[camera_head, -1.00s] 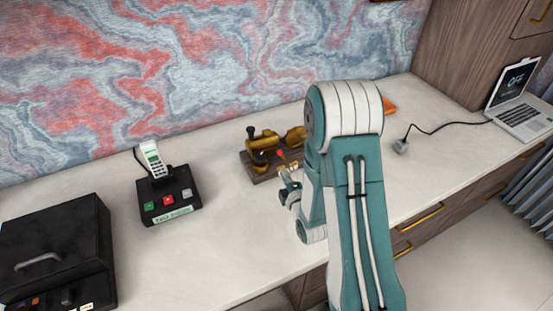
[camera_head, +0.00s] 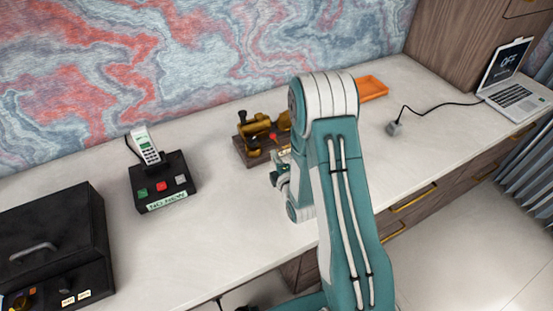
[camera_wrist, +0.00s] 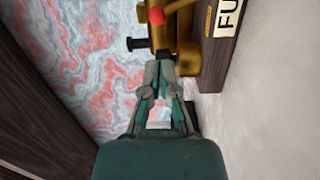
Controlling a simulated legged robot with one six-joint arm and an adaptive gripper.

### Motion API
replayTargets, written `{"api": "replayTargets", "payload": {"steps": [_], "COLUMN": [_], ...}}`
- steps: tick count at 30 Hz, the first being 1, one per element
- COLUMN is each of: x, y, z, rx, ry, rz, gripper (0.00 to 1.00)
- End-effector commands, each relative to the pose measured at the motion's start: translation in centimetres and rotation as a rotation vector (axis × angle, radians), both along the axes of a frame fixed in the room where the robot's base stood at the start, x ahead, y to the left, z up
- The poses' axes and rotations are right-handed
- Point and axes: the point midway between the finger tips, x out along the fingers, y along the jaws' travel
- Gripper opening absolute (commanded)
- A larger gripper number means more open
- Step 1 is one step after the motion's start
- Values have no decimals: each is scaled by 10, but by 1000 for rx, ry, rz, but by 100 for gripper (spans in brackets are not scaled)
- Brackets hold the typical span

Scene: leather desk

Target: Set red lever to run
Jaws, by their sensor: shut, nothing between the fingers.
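The brass machine (camera_head: 258,127) stands on a dark wooden base (camera_head: 250,160) at the back of the desk, partly hidden by my arm in the head view. Its lever's red knob (camera_head: 272,135) shows near the front. In the wrist view the red knob (camera_wrist: 157,14) is at the top, beside the brass body (camera_wrist: 190,55). A label plate (camera_wrist: 228,18) reading "FU", cut off by the frame, is on the base. My gripper (camera_wrist: 162,62) is shut and empty, its tips below the knob in the picture and close to the brass body; contact cannot be told.
An orange tray (camera_head: 373,87) lies behind my arm. A white handset on a black button box (camera_head: 165,192) stands left, and a black case (camera_head: 60,240) at far left. A laptop (camera_head: 515,90) and cabled plug (camera_head: 394,128) are right. The front desk middle is clear.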

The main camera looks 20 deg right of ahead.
Motion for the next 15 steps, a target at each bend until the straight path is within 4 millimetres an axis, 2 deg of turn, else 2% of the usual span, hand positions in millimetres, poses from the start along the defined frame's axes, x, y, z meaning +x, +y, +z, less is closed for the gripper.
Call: {"api": "replayTargets", "payload": {"steps": [3,7,15], "x": [23,43,59], "y": [3,4,6], "z": [0,0,0], "rx": [-1,0,1], "ry": [-2,-1,0], "rz": [1,0,0], "gripper": [0,0,0]}}
